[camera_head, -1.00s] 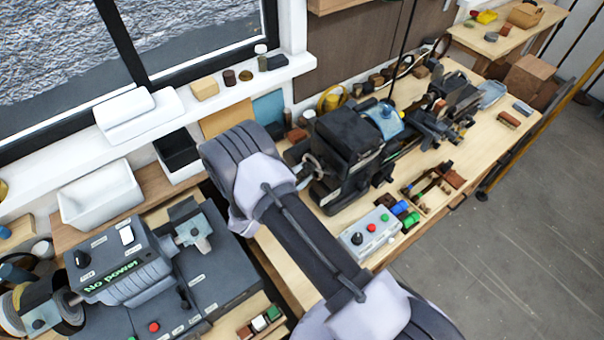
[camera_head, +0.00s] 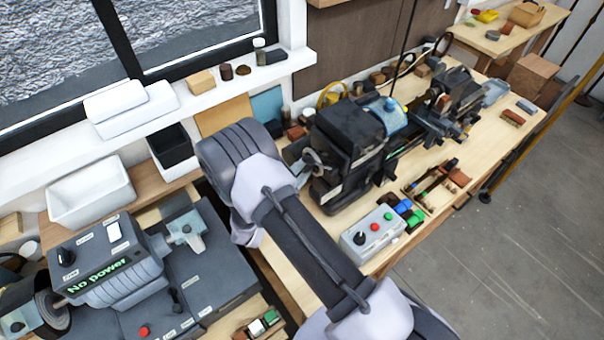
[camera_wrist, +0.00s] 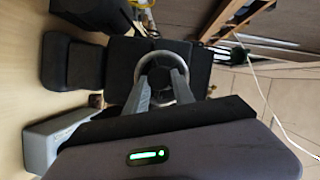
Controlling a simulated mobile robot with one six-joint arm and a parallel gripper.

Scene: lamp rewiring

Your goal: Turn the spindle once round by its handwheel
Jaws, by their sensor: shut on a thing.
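The lathe's dark headstock (camera_head: 348,135) stands on the wooden bench. In the wrist view the handwheel (camera_wrist: 158,54) is a pale ring in front of the dark headstock (camera_wrist: 195,62). My gripper (camera_wrist: 162,76) has its two grey fingers reaching to the ring, shut on it. The fingertips overlap the wheel's middle and rim, so the exact contact is hard to see.
A grey control box (camera_head: 372,232) with a knob and coloured buttons stands before the lathe. A grey machine marked "No power" (camera_head: 110,272) is at lower left. A white bin (camera_head: 92,192) stands below the window sill. Open floor (camera_head: 530,230) lies to the right.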

